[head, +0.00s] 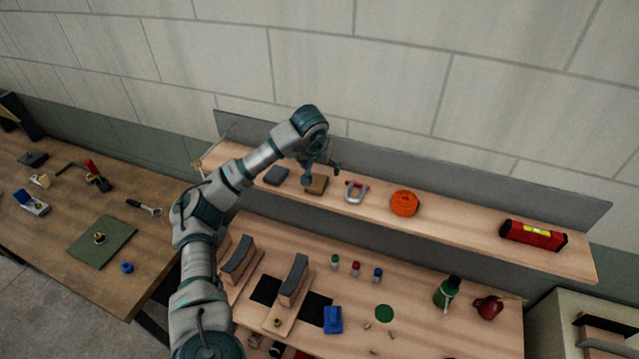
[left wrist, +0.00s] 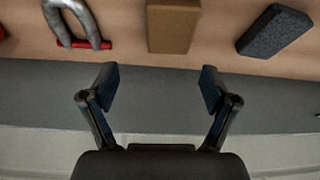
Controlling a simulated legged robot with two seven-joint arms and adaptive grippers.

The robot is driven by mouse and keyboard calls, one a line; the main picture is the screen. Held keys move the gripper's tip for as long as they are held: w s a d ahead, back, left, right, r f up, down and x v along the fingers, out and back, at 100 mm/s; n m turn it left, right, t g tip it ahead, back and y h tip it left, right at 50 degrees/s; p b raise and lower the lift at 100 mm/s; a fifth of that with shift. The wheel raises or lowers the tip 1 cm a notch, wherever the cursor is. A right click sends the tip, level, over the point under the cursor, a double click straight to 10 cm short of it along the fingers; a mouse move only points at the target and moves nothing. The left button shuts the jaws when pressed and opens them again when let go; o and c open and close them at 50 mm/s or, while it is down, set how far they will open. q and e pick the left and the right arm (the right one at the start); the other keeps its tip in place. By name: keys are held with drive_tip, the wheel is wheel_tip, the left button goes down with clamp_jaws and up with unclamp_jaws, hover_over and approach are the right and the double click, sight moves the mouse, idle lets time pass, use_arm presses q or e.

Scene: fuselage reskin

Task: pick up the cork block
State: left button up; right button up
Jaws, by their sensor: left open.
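The cork block (head: 317,184) is a small brown block on the raised wooden shelf, between a dark grey block and a horseshoe-shaped item. It also shows in the left wrist view (left wrist: 173,26) at the top centre, cut off by the picture's edge. My left gripper (head: 320,172) is over the shelf, just above the cork block in the head view. In the left wrist view its two fingers (left wrist: 158,88) are spread apart with nothing between them, and the cork block is beyond the fingertips. My right gripper is not in view.
The dark grey block (head: 277,176) and the grey-and-red horseshoe-shaped item (head: 355,192) flank the cork block closely. An orange coil (head: 404,203) and a red level (head: 533,235) lie further right on the shelf (head: 455,220). A grey back panel (head: 470,187) rises behind.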

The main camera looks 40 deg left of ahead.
sight(318, 177)
use_arm(q)
drive_tip(key=shift+a+f, duration=0.2)
drive_tip(key=shift+f, duration=0.25)
drive_tip(key=f, duration=0.1)
drive_tip(key=a+f, duration=0.1)
drive_tip(key=f, duration=0.1)
drive_tip(key=w+a+f+p, duration=0.1)
drive_tip(key=shift+f, duration=0.3)
drive_tip(key=shift+d+r, duration=0.1)
drive_tip(key=shift+d, duration=0.2)
drive_tip(key=shift+c, duration=0.7)
drive_tip(key=shift+s+d+r, duration=0.1)
drive_tip(key=shift+d+r, duration=0.05)
drive_tip(key=shift+d, duration=0.15)
drive_tip(key=c, duration=0.8)
